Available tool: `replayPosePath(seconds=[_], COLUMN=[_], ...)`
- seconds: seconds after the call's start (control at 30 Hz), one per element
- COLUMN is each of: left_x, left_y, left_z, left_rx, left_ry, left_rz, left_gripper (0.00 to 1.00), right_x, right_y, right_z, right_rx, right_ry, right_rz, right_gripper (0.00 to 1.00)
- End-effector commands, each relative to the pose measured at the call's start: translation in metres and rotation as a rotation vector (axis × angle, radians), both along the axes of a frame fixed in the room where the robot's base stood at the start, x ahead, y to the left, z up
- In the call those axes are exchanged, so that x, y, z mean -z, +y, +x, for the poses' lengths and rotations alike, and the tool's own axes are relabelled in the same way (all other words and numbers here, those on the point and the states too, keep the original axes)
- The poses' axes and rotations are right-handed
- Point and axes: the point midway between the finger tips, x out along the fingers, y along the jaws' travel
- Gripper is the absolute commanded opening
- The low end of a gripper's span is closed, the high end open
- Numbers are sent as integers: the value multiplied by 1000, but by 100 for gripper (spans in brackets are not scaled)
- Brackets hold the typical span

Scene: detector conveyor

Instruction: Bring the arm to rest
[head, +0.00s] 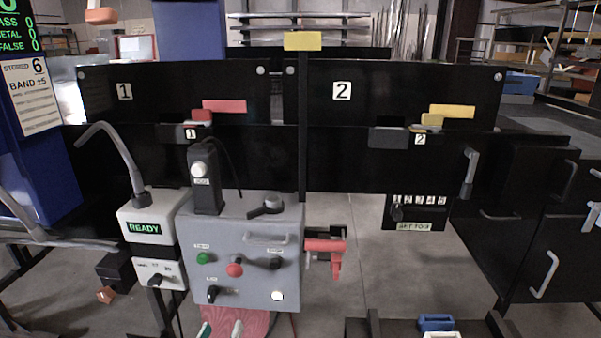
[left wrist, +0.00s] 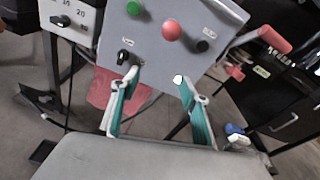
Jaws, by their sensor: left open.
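My left gripper (head: 221,329) shows at the bottom edge of the head view, just below the grey control box (head: 225,282). Only its fingertips show there. In the left wrist view the left gripper (left wrist: 158,90) has its two teal-lined fingers spread apart with nothing between them. The control box (left wrist: 160,60) stands beyond the fingertips, with a green button, a red button and black knobs on its face. I cannot tell the exact gap between fingertips and box. My right gripper is in neither view.
A READY display unit (head: 147,228) stands left of the control box. A red handle (head: 325,246) sticks out at the box's right. Black panels marked 1 and 2 stand behind. A blue block (head: 436,322) lies at the lower right. Open floor (head: 345,215) shows behind the red handle.

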Motion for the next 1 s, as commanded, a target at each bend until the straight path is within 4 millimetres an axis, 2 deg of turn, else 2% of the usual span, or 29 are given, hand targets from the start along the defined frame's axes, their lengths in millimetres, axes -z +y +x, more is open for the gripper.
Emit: replayPosePath(seconds=[0.1, 0.3, 0.5, 0.6, 0.7, 0.8, 1.0], left_x=[42, 105, 155, 173, 185, 193, 197], left_y=[0, 1, 5, 8, 12, 14, 16], left_z=[-21, -63, -115, -138, -157, -168, -174], left_rx=[-53, -238, -531, -688, -821, -909, -961], left_ry=[145, 363, 508, 536, 537, 527, 519], left_rz=[-388, -1075, -1746, -2038, -2260, -2402, -2487], left_gripper=[45, 45, 45, 45, 45, 45, 45], right_x=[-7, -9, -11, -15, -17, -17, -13], right_y=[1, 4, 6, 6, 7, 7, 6], right_z=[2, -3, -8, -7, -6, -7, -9], right_rx=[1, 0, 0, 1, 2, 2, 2], right_ry=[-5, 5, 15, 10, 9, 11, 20], right_rz=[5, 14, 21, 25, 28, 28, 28], right_gripper=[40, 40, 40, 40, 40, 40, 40])
